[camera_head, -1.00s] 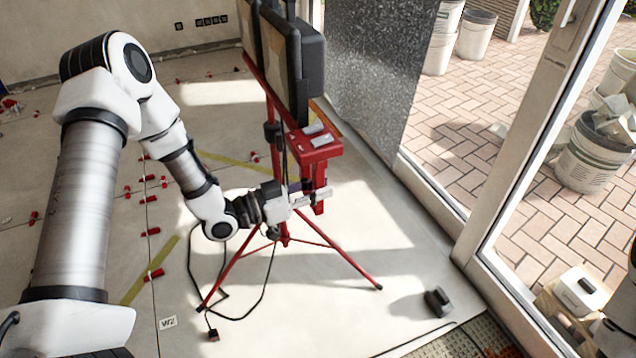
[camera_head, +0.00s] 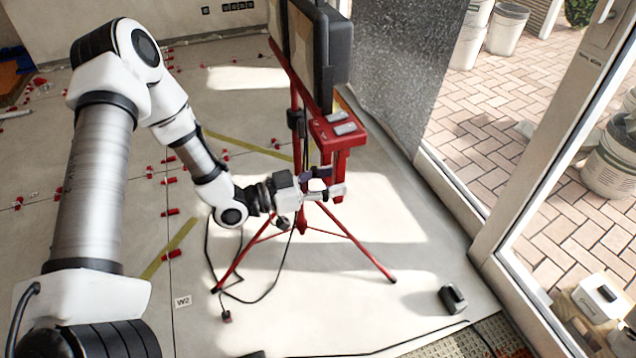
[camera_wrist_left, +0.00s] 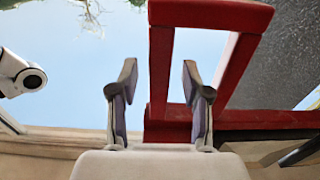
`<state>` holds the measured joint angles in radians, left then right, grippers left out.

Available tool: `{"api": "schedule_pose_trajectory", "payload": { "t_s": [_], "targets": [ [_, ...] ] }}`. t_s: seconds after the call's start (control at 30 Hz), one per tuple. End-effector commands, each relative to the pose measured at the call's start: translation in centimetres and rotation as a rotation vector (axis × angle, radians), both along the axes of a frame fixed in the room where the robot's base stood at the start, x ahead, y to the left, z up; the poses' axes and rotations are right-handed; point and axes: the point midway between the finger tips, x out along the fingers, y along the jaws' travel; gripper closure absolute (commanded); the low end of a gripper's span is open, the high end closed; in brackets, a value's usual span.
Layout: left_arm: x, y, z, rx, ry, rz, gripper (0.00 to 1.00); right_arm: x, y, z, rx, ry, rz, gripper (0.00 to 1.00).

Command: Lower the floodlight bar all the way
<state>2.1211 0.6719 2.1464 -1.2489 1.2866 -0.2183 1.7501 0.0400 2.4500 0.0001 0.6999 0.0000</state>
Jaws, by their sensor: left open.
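The floodlight bar (camera_head: 302,88) is a red beam sloping on a red tripod stand (camera_head: 303,222), with black floodlights (camera_head: 322,50) mounted on it. A red handle frame (camera_head: 341,160) hangs under its near end. My left gripper (camera_head: 330,188) is at the lower end of this handle, below the bar's end. In the left wrist view my open gripper (camera_wrist_left: 160,95) has a finger on each side of a red upright (camera_wrist_left: 161,70) of the frame. Gaps show beside the upright, so it is not clamped. My right gripper is not in view.
A dark speckled slab (camera_head: 405,70) stands behind the bar, near the glass door frame (camera_head: 560,130). Cables (camera_head: 265,295) lie around the tripod's feet. A small dark block (camera_head: 453,298) sits on the floor to the right. Red tile clips (camera_head: 170,212) dot the floor at left.

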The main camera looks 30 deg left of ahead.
Motion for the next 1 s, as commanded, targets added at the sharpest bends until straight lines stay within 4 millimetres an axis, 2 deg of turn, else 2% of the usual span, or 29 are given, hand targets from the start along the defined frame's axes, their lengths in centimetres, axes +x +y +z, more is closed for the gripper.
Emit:
{"api": "schedule_pose_trajectory", "payload": {
  "t_s": [0.2, 0.4, 0.93, 1.0],
  "targets": [
    [-2.8, 2.5, 0.1, -0.006, 0.0, 0.006, 0.52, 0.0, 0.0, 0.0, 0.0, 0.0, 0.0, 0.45],
    [-4.2, 3.5, 0.0, -0.001, 0.0, 0.001, 0.52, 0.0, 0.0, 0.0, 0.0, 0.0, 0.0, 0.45],
    [-4.3, 3.6, -0.1, 0.001, 0.001, -0.002, 0.52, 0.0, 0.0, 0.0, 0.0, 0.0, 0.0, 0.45],
    [-4.6, 3.5, -0.7, 0.002, 0.015, -0.004, 0.52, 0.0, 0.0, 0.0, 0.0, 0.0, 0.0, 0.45]
  ]
}}
